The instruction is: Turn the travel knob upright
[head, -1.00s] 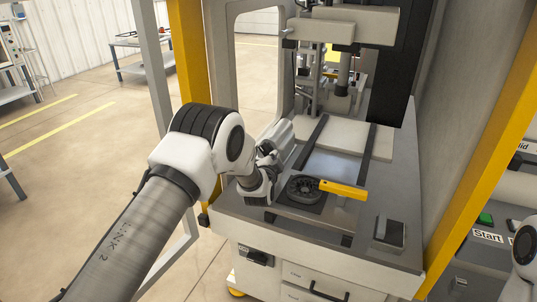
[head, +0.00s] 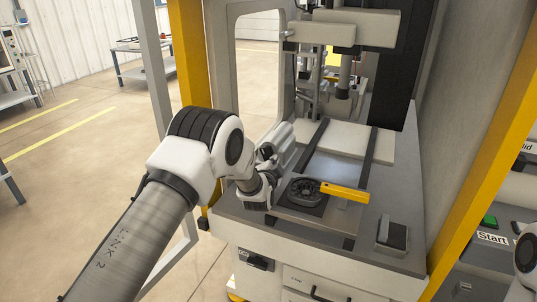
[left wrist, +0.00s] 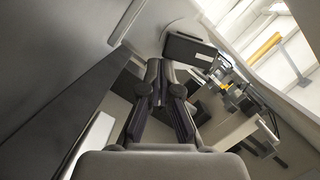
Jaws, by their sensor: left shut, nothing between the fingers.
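I cannot make out for certain which part is the travel knob. A black round part (head: 305,190) lies on a dark square plate on the machine's bench, with a flat yellow bar (head: 344,192) reaching right from it. My left gripper (head: 268,152) is at the bench's left side, behind and left of the round part and apart from it; my wrist partly hides it. In the left wrist view its fingers (left wrist: 161,68) are together and empty, pointing toward a dark rounded panel (left wrist: 189,51). My right gripper is out of view.
Two dark rails run back along the bench around a light plate (head: 335,170). A grey-black box (head: 392,236) stands at the bench's front right. The machine head (head: 345,32) hangs above. Yellow posts (head: 484,150) flank the bench. A green button (head: 490,221) is at the far right.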

